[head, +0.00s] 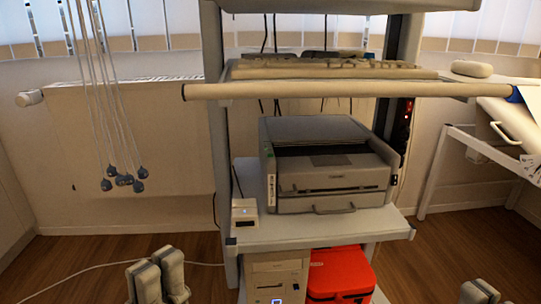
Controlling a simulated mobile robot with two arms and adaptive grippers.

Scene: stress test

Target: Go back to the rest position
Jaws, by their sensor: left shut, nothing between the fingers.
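My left gripper (158,268) shows at the bottom left edge, with its grey fingers pointing up. It is shut with nothing held, in front of the wooden floor and apart from the rack. My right gripper (481,291) shows only as a small tip at the bottom right edge. The rest of it is cut off, so its opening cannot be told.
A rack ahead carries a printer (325,165) on its middle shelf (300,229). A red case (339,273) and a computer tower (277,276) stand below. Blue-ended cords (124,180) hang at left. A white table (480,146) stands at right. Open floor (450,245) lies between.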

